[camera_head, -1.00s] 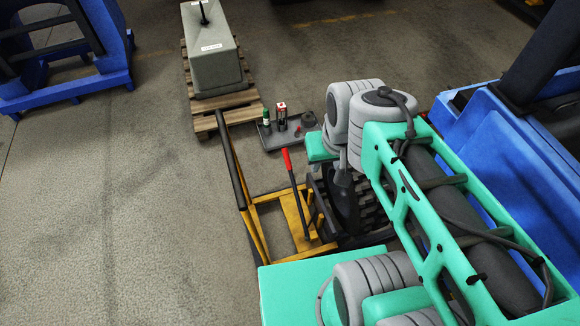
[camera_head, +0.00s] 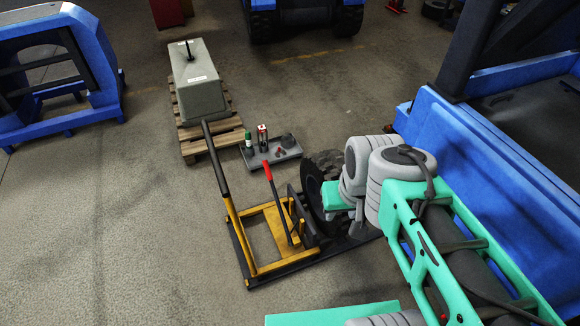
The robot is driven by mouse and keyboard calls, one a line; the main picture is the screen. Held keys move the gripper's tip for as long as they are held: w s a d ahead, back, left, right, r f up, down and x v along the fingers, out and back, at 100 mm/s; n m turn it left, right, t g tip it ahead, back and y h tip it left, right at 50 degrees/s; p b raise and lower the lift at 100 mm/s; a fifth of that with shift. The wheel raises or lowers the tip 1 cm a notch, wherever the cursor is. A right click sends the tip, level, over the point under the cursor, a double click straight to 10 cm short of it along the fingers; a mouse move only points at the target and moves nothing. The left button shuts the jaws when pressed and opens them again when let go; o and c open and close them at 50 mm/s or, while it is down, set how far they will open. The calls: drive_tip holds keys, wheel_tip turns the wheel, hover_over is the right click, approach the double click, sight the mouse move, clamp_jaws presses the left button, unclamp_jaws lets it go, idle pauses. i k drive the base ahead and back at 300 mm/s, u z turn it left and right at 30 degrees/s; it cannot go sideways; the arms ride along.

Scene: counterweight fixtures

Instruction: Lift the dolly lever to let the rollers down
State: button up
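The dolly (camera_head: 258,268) is a yellow and black frame on the floor at the picture's middle, with a tall black-gripped handle (camera_head: 215,160) at its left. The dolly lever (camera_head: 277,203) is a dark rod with a red grip (camera_head: 267,171); it stands up at a slant from the yellow frame. A black tyre (camera_head: 318,180) stands at the dolly's right side, partly hidden by my arm. My green and grey arm reaches in from the lower right. No gripper fingers can be made out; they are hidden or out of view. The rollers cannot be made out.
A grey block (camera_head: 196,82) sits on a wooden pallet (camera_head: 230,138) behind the dolly. A dark tray (camera_head: 284,156) with small bottles lies near the tyre. A blue machine body (camera_head: 490,165) fills the right. The floor at left is open.

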sight(266, 167)
drive_tip(key=z, duration=0.75)
drive_tip(key=i, duration=0.7)
drive_tip(key=u, duration=1.25)
drive_tip(key=i, duration=0.5)
drive_tip(key=u, duration=0.05)
